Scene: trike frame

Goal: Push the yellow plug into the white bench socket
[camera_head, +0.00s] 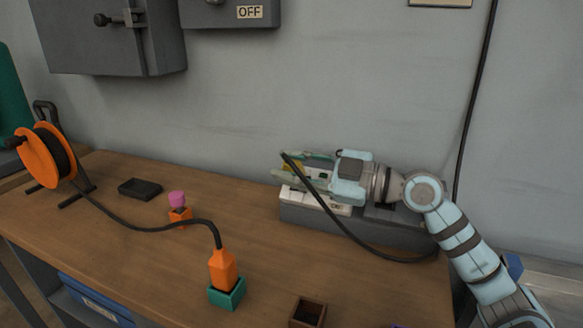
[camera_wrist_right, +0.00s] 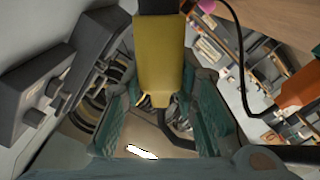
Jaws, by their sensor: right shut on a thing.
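The yellow plug (camera_head: 291,165) is between the fingers of my right gripper (camera_head: 281,167), above the left part of the white bench socket (camera_head: 338,208). My right gripper reaches in from the right and is shut on the plug. In the right wrist view the yellow plug (camera_wrist_right: 160,62) is large between the green fingers of the gripper (camera_wrist_right: 163,100). A black cable runs from the plug down to the right. The white socket sits on a grey block against the wall, partly hidden by the gripper and cable. Whether plug and socket touch cannot be told. My left gripper is not in view.
An orange plug (camera_head: 223,268) stands in a green holder (camera_head: 228,296) at the front. An orange cable reel (camera_head: 40,160), a black box (camera_head: 140,188), a pink-topped orange piece (camera_head: 179,213) and a dark open box (camera_head: 307,311) stand on the bench.

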